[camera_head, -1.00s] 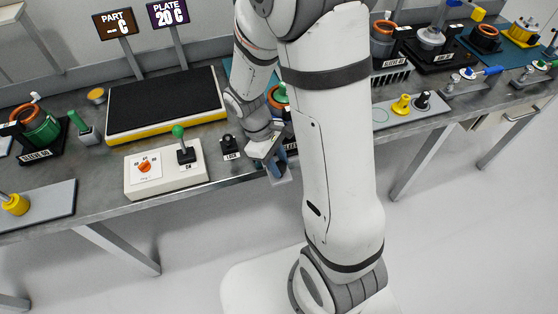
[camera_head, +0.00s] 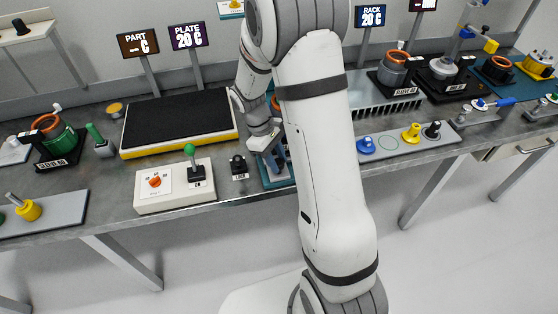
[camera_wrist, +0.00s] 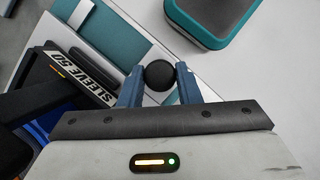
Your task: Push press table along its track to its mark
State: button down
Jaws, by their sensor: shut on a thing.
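My gripper (camera_head: 275,158) is low at the bench's front edge, in front of the bench's middle. In the wrist view its blue fingers (camera_wrist: 160,76) stand on both sides of a round black knob (camera_wrist: 159,75) and are shut on it. The knob sits by a teal and white plate (camera_wrist: 112,36), which seems to be the press table. In the head view a teal edge (camera_head: 273,183) of it shows under the fingers; my arm hides the rest. I cannot make out the track or its mark.
A black fixture labelled SLEEVE 50 (camera_wrist: 82,80) is close by. A grey-topped teal block (camera_wrist: 212,14) lies nearby. Coloured knobs (camera_head: 411,133) stand to the right.

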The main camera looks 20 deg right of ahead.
jog(key=c, duration=1.1)
grip_release()
jog(key=shift+o, duration=0.2)
jog(key=shift+s, duration=0.1)
jog(key=shift+r, duration=0.1)
jog(key=v, duration=0.7)
jog(key=shift+r+b, duration=0.25)
jog(key=shift+b, duration=0.1)
jog(key=shift+a, duration=0.1)
